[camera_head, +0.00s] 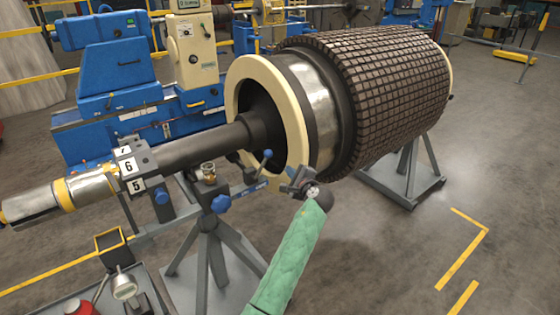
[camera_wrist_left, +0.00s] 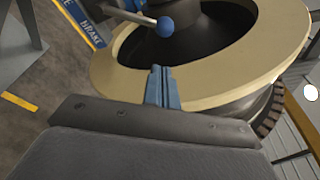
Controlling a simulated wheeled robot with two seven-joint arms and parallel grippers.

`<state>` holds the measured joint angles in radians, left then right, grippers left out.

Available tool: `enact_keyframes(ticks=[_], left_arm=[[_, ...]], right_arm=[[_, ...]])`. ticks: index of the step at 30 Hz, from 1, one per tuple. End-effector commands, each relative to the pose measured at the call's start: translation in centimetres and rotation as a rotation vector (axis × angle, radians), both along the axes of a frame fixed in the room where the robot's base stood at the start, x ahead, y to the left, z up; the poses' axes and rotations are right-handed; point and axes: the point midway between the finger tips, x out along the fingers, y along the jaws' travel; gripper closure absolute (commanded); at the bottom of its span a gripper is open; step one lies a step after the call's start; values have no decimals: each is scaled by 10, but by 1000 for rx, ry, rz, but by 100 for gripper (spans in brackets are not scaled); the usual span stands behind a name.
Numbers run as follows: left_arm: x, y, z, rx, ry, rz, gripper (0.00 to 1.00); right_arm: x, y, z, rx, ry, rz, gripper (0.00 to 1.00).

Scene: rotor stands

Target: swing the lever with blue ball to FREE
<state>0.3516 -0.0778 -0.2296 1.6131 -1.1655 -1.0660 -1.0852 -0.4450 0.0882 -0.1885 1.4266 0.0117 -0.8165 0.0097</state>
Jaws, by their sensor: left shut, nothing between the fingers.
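The lever's blue ball (camera_head: 266,153) stands up in front of the cream ring, on a thin grey rod above a blue label plate (camera_head: 248,190). In the left wrist view the blue ball (camera_wrist_left: 165,27) is at the top centre, its rod running up to the left. The plate (camera_wrist_left: 88,22) reads BRAKE there; I cannot read FREE. My left gripper (camera_head: 297,184), on a green-sleeved arm, is to the right of the ball and lower in the picture. Its blue fingers (camera_wrist_left: 163,88) are shut and empty, apart from the ball. My right gripper is not in view.
The cream ring (camera_head: 240,85) and rotor (camera_head: 380,85) lie behind the gripper. A grey stand (camera_head: 208,265) carries the shaft (camera_head: 205,145). Blue knobs (camera_head: 221,203) (camera_head: 161,196) stick out left of the lever.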

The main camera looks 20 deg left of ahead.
Motion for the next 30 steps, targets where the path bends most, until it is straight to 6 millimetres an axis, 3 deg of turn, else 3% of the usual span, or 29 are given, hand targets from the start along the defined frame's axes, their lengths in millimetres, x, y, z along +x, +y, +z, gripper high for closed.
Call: enact_keyframes(ticks=[14,30], left_arm=[[5,4,1,1,2,0,100],[59,51,-7,2,3,2,100]], right_arm=[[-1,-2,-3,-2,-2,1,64],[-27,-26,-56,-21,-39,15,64]])
